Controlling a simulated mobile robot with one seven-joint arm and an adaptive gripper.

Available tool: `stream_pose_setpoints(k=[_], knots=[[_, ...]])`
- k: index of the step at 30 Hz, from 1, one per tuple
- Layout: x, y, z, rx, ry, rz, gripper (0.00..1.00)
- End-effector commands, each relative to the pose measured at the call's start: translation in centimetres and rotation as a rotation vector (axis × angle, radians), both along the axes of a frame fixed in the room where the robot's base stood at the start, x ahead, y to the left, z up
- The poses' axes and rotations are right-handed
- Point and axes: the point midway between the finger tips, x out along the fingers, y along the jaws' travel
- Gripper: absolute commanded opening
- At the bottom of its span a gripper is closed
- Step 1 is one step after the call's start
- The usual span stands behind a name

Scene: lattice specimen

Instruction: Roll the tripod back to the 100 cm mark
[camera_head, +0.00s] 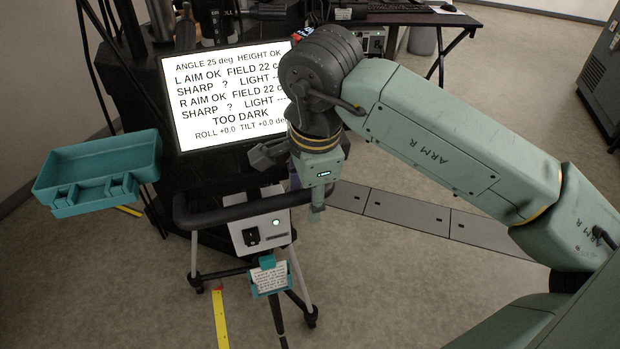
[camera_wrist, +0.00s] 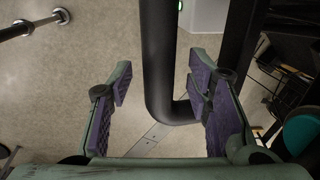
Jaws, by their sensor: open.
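The tripod stands at the centre of the head view, its legs (camera_head: 305,290) on small casters. A thick black handlebar (camera_head: 235,212) runs across its front above a grey control box (camera_head: 262,236). My gripper (camera_head: 306,195) is at the bar's right end. In the wrist view my gripper (camera_wrist: 160,92) is open, with its purple pads on either side of the handlebar (camera_wrist: 158,60); gaps show, so it is not clamped. A yellow floor strip (camera_head: 220,318) lies in front of the tripod; I cannot read any 100 cm mark on it.
A lit screen (camera_head: 225,90) reads "TOO DARK". A teal tray (camera_head: 62,200) sticks out at the left. A small written card (camera_head: 270,277) hangs below the control box. Grey floor plates (camera_head: 405,214) run to the right. Open floor lies in front.

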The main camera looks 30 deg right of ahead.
Motion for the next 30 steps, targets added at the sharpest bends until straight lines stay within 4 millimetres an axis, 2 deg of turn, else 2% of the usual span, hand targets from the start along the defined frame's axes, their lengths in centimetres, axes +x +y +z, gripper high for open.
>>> stream_pose_setpoints(k=[9, 27, 30], knots=[[0.04, 0.01, -0.2, 0.001, 0.0, 0.0, 0.44], [0.02, 0.01, -0.18, 0.001, 0.001, 0.0, 0.04], [0.02, 0.01, -0.18, 0.0, 0.001, 0.0, 0.0]])
